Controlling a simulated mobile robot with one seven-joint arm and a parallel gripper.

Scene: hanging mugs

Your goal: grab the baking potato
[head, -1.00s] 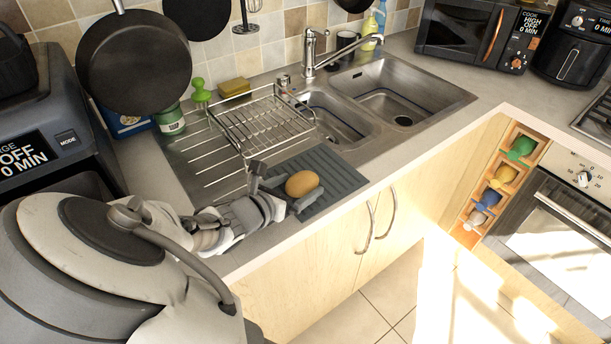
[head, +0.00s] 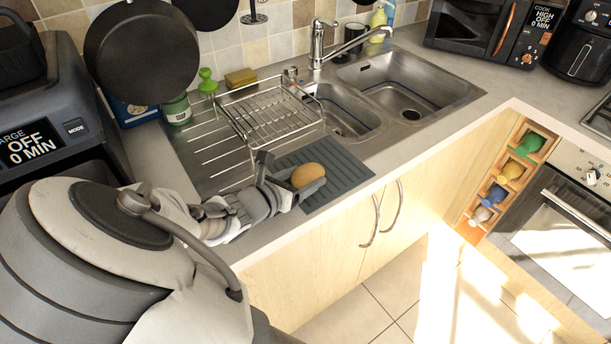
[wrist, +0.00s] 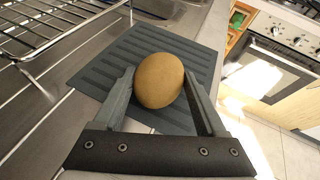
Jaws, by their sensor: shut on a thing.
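The baking potato (head: 307,174) is a smooth, tan-brown oval at the dark grey ridged mat (head: 345,177) beside the sink. In the wrist view, the potato (wrist: 159,80) sits between the two dark fingers of my gripper (wrist: 160,98), toward their tips. My gripper (head: 292,178) is shut on it, coming from the left in the head view. The mat (wrist: 113,53) shows behind the potato in the wrist view. I cannot tell whether the potato still touches the mat.
A wire dish rack (head: 268,115) stands just behind the mat on the steel drainer. The double sink (head: 400,92) with its tap (head: 322,45) lies behind and to the right. The counter's front edge and cabinet doors (head: 345,235) are close in front.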

